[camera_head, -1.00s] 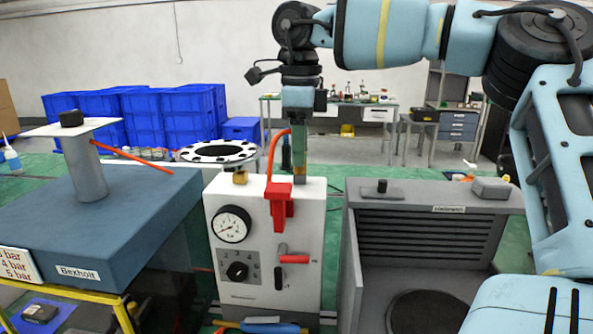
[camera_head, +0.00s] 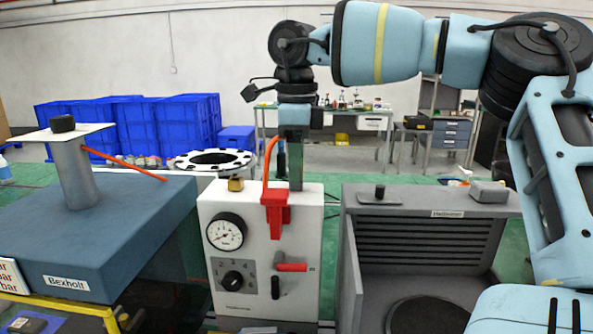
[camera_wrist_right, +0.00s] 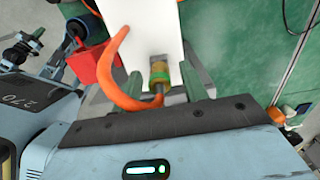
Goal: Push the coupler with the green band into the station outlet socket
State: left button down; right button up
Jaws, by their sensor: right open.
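The coupler with the green band (camera_wrist_right: 159,74) is brass-coloured and sits between the fingers of my right gripper (camera_wrist_right: 162,86) in the right wrist view. The fingers stand apart on both sides of it. An orange hose (camera_wrist_right: 122,92) curves from its near end. A grey piece lies at its far end; whether they are joined I cannot tell. In the head view my right gripper (camera_head: 294,172) points down over the right part of the white station's top (camera_head: 313,190), hiding the coupler. The outlet socket is not clearly identifiable. My left gripper is not in view.
The station front carries a gauge (camera_head: 226,232), a dial (camera_head: 233,281), a red holder (camera_head: 275,208) and a red-handled lever (camera_head: 292,267). A brass fitting (camera_head: 236,184) stands on its top. A grey open cabinet (camera_head: 425,215) is right; a blue block (camera_head: 90,235) is left.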

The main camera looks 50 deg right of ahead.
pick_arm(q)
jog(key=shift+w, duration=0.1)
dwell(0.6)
pick_arm(e)
jog(key=c, duration=0.4)
grip_shut()
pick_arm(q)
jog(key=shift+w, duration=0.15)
pick_arm(e)
jog(key=shift+r, duration=0.1)
